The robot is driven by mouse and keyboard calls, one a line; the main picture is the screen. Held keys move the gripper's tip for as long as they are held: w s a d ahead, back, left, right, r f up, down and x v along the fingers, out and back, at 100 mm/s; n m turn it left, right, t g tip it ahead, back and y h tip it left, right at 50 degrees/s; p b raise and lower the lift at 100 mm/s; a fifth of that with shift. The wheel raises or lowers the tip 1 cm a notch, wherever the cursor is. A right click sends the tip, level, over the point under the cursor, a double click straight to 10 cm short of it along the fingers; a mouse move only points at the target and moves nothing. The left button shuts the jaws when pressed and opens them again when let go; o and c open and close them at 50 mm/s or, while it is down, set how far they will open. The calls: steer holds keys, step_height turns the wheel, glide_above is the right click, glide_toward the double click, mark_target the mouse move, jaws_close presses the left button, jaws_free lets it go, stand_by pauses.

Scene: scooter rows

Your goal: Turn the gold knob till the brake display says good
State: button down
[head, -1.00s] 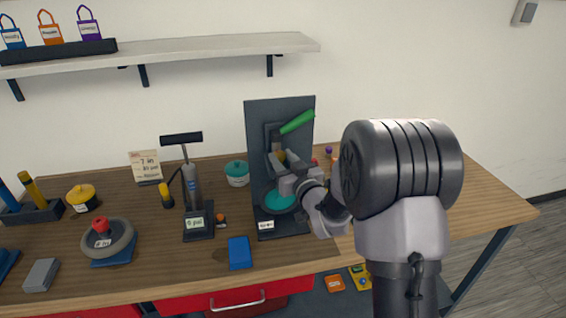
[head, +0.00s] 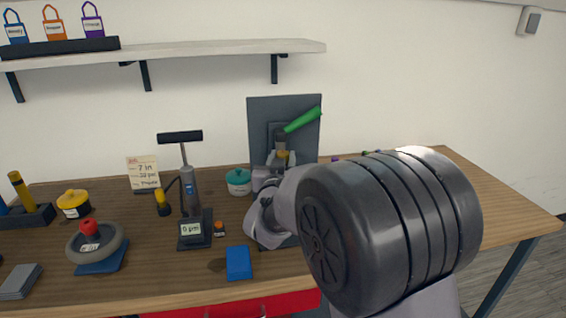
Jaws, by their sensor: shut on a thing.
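The dark brake stand (head: 257,125) stands upright at the middle of the bench, with a green lever (head: 303,121) angled up to the right. The small gold knob (head: 282,154) sits just below the lever's mount. My gripper (head: 281,160) is at the knob, its fingers on either side, shut on it. My wrist and forearm cover the lower part of the stand. The brake display is hidden behind my arm, so its reading does not show.
A pump (head: 191,190) with a small display reading 0 psi stands left of the stand. A wheel (head: 95,243) with a red knob lies at left. A shelf (head: 200,54) runs above.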

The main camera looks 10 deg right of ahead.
stand_by(0.3)
steer(key=c, duration=1)
jaws_free()
steer(key=shift+o, duration=0.2)
steer(key=shift+s, duration=0.1)
steer(key=p+v, duration=0.1)
steer(key=v, duration=1.6)
steer(key=shift+a+p, duration=0.15)
steer(key=shift+p, duration=0.2)
steer(key=shift+r, duration=0.15)
